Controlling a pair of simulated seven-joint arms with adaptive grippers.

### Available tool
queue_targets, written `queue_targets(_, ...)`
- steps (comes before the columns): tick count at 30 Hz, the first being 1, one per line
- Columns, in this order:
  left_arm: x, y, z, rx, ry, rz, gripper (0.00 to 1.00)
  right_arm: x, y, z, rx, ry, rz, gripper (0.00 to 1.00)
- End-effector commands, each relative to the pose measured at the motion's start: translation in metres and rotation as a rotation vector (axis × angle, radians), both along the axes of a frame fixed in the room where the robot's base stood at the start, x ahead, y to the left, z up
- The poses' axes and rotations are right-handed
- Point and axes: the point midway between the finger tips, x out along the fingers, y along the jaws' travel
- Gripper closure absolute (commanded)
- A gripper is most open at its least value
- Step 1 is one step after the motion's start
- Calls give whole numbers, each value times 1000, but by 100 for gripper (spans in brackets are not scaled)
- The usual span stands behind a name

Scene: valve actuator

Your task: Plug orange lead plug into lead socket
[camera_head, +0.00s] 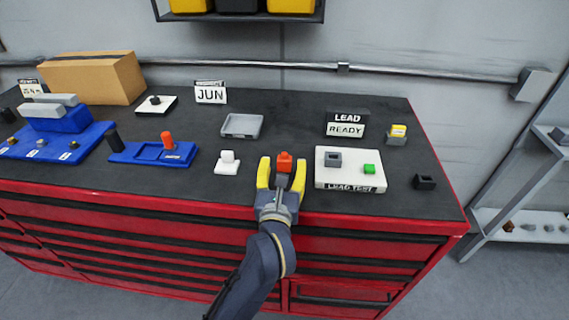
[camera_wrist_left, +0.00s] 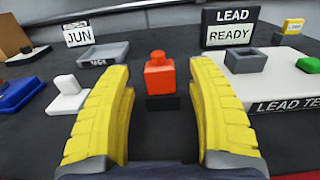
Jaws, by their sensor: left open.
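The orange lead plug (camera_head: 285,162) stands upright near the front of the dark bench top. It also shows in the left wrist view (camera_wrist_left: 159,76), sitting on a small black base. My left gripper (camera_head: 281,163) is open, with its yellow fingers on either side of the plug; in the left wrist view the fingers (camera_wrist_left: 160,110) show gaps to it on both sides. The grey lead socket (camera_head: 333,159) sits on the white lead test board (camera_head: 350,183), right of the plug; it also shows in the left wrist view (camera_wrist_left: 245,60). My right gripper is not in view.
A green button (camera_head: 369,169) is on the test board. A LEAD READY sign (camera_head: 346,124) stands behind it. A white block (camera_head: 227,162) is left of the gripper, a grey tray (camera_head: 242,125) behind. A small black holder (camera_head: 425,182) and yellow-topped item (camera_head: 397,134) are at right.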

Motion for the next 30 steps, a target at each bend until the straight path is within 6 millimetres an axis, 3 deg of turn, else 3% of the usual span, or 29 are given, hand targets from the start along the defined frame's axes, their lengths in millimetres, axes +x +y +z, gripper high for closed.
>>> queue_targets(7, 24, -2, 0, -1, 0, 0, 42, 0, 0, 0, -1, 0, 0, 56)
queue_targets(18, 28, -3, -1, -2, 1, 0, 42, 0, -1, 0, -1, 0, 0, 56)
queue_targets(30, 28, -3, -1, -1, 1, 0, 89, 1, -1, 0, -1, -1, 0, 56)
